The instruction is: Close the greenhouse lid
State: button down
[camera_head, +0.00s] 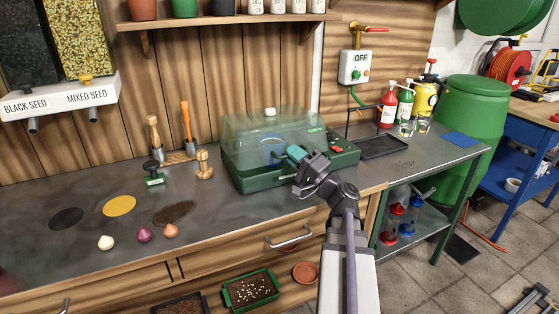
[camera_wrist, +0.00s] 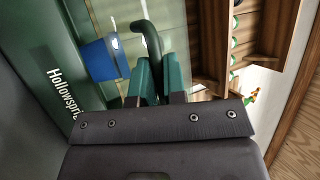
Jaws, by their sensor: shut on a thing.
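The greenhouse (camera_head: 255,183) stands on the bench, with a dark green base and a clear domed lid (camera_head: 245,128) with a white knob on top. I cannot tell whether the lid sits fully down on the base. My gripper (camera_head: 293,152) is at the front right of the greenhouse. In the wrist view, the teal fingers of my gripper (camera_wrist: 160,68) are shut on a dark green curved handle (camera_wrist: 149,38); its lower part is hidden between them. A blue pot-like thing (camera_wrist: 100,60) shows beside the handle, next to the lettered green base (camera_wrist: 45,55).
Wooden-handled tools (camera_head: 187,130) and a stamp (camera_head: 153,172) stand left of the greenhouse. A dark tray (camera_head: 385,147) and spray bottles (camera_head: 388,108) are to its right. A shelf of pots (camera_head: 220,19) hangs above. Bulbs (camera_head: 144,234) lie at the front left.

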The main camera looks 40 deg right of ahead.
jog(key=shift+f, duration=0.1)
dwell(0.3)
jog(key=c, duration=1.2)
grip_release()
jog(key=shift+d, duration=0.1)
jog(key=b+v, duration=0.4)
jog(key=v, duration=0.7)
jog(key=shift+w, duration=0.1)
